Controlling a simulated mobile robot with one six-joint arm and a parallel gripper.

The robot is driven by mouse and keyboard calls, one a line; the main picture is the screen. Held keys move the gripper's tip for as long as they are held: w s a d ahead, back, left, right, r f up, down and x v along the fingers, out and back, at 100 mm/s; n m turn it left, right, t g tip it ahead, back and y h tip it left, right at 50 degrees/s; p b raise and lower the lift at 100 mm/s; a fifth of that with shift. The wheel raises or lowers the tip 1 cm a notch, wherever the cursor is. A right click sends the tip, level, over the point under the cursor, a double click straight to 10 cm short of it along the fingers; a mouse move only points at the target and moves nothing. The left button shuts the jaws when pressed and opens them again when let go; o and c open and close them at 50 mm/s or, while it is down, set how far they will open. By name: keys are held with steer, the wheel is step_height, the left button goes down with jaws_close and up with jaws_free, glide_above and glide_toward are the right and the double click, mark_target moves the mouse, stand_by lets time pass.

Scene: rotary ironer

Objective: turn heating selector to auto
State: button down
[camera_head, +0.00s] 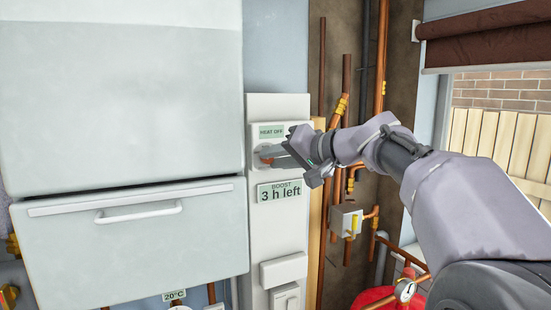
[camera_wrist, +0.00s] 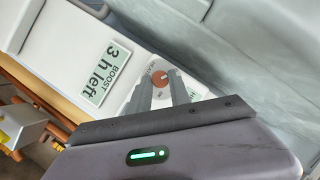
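The heating selector (camera_head: 266,152) is a round red-orange knob on a pale dial plate. A green label (camera_head: 271,131) above it reads "HEAT OFF". In the wrist view the knob (camera_wrist: 160,79) shows beyond my fingertips, with a pale mark on its face. My gripper (camera_head: 284,155) reaches the dial from the right and partly covers it in the head view. Its two grey fingers (camera_wrist: 160,82) stand apart, with the tips at either side of the knob. I cannot tell whether they touch it.
A green "BOOST 3 h left" display (camera_head: 279,191) sits just below the dial on the white panel (camera_head: 279,236). A large white appliance (camera_head: 125,100) stands to the left. Copper pipes (camera_head: 334,190) and a small valve box (camera_head: 346,220) run up the wall to the right.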

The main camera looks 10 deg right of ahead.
steer(key=m+b, duration=0.1)
steer(key=y+b, duration=0.1)
steer(key=b, duration=0.1)
steer(key=shift+d+f+m, duration=0.1)
steer(key=shift+f+m, duration=0.25)
steer(key=shift+m, duration=0.05)
steer(key=m+t+y+b, duration=0.1)
steer(key=m+b, duration=0.1)
steer(key=b, duration=0.1)
steer(key=shift+f, duration=0.1)
steer(key=m+t+y+b, duration=0.1)
steer(key=m+b, duration=0.2)
steer(key=b, duration=0.1)
steer(key=shift+f+m, duration=0.1)
steer(key=shift+m, duration=0.3)
steer(key=shift+m+t+y+b, duration=0.3)
steer(key=shift+m+t+b, duration=0.4)
steer(key=shift+m+b, duration=0.3)
steer(key=shift+m, duration=0.3)
steer(key=c, duration=1.2)
jaws_free()
